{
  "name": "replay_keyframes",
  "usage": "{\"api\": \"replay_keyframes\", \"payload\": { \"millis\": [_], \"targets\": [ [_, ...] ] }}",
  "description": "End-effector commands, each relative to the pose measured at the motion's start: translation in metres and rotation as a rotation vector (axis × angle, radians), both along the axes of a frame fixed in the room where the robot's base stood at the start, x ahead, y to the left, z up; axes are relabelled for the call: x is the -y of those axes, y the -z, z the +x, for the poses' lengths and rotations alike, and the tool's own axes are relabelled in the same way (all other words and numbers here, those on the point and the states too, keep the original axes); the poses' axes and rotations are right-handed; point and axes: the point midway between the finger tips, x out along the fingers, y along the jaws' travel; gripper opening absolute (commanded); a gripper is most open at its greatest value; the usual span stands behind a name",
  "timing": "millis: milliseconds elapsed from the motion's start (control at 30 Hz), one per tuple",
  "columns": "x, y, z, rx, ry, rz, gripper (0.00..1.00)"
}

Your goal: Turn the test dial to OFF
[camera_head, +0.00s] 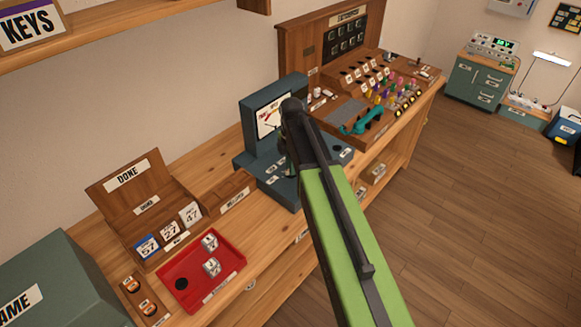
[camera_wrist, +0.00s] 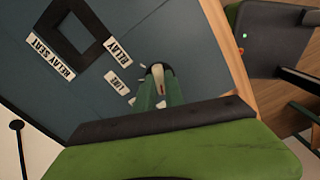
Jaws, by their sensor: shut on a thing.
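The blue-grey test set (camera_head: 247,108) stands on the wooden bench, with a lit meter face (camera_head: 273,121) on its upright part. In the wrist view its panel (camera_wrist: 100,95) fills the left and middle, with labels RELAY SEAT, RELAY and LINE. The test dial (camera_wrist: 157,70) shows there as a small dark knob with a pale mark. My gripper (camera_wrist: 158,88) is shut on it from both sides. The LINE label lies just left of the knob. The dial's other position labels, OFF included, are hidden or unreadable. In the head view my arm hides the dial and fingertips.
A teal handset (camera_head: 362,122) lies on the switchboard desk at the right. In the wrist view a dark square frame (camera_wrist: 48,20) lies on the panel.

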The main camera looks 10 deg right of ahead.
Motion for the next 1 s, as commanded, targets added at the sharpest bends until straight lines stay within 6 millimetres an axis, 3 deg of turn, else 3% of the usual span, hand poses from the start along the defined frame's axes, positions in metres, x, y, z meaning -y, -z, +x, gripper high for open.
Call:
{"api": "replay_keyframes", "payload": {
  "millis": [67, 100, 233, 667, 867, 1000],
  "targets": [
    [-0.002, 0.001, -0.003, -0.009, -0.003, 0.005, 0.0],
    [-0.002, 0.001, -0.003, -0.009, -0.003, 0.005, 0.19],
    [-0.002, 0.0, -0.002, -0.007, -0.002, 0.003, 0.35],
    [0.0, -0.009, -0.001, -0.003, 0.001, 0.001, 0.35],
    [0.0, -0.042, -0.001, -0.003, 0.001, 0.001, 0.35],
    [0.0, -0.075, -0.001, -0.003, 0.0, 0.001, 0.35]
  ]
}}
